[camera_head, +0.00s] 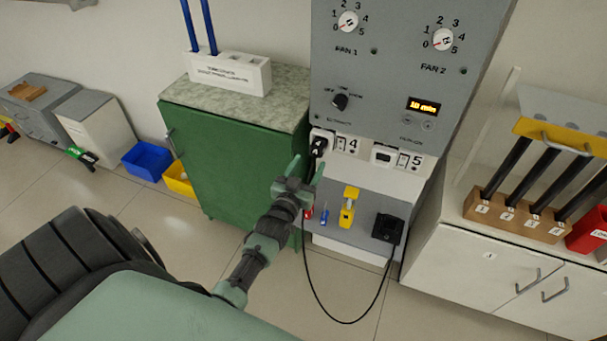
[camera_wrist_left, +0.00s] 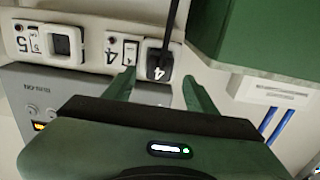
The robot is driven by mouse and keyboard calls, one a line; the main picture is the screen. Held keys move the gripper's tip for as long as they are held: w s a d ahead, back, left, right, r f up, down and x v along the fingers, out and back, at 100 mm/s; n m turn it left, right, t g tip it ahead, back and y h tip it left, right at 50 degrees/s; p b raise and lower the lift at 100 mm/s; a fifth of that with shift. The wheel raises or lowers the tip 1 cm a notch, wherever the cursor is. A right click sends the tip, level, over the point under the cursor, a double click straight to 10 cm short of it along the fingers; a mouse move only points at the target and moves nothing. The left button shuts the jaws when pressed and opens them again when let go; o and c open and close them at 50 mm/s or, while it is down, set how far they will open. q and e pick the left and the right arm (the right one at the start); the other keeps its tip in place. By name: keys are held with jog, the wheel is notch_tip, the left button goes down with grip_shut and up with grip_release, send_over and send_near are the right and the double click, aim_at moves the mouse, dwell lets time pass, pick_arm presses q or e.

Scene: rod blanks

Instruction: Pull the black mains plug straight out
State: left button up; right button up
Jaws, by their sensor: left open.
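The black mains plug (camera_head: 318,147) sits in socket 4 on the lower part of the grey panel. The gripper hides part of the cable in the head view. My right gripper is not in view.
The cable (camera_head: 340,321) hangs in a loop to a black box (camera_head: 388,228) on the grey shelf. A yellow item (camera_head: 349,206) also stands there. Socket 5 (camera_head: 383,156) is empty. A green cabinet (camera_head: 230,160) stands close at the left; a white cabinet (camera_head: 480,270) stands right.

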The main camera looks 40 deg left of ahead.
aim_at(315, 153)
pick_arm(q)
jog(key=b+x, duration=0.3)
jog(key=x, duration=0.3)
jog(key=shift+f, duration=0.15)
jog(key=shift+w+a, duration=0.1)
jog(key=shift+w, duration=0.55)
grip_shut()
jog(key=shift+s, duration=0.15)
jog(key=shift+s, duration=0.15)
jog(key=shift+s+r+p, duration=0.2)
jog(key=shift+s+p, duration=0.15)
jog(key=shift+s, duration=0.1)
jog(key=shift+s+d, duration=0.15)
jog(key=shift+d, duration=0.1)
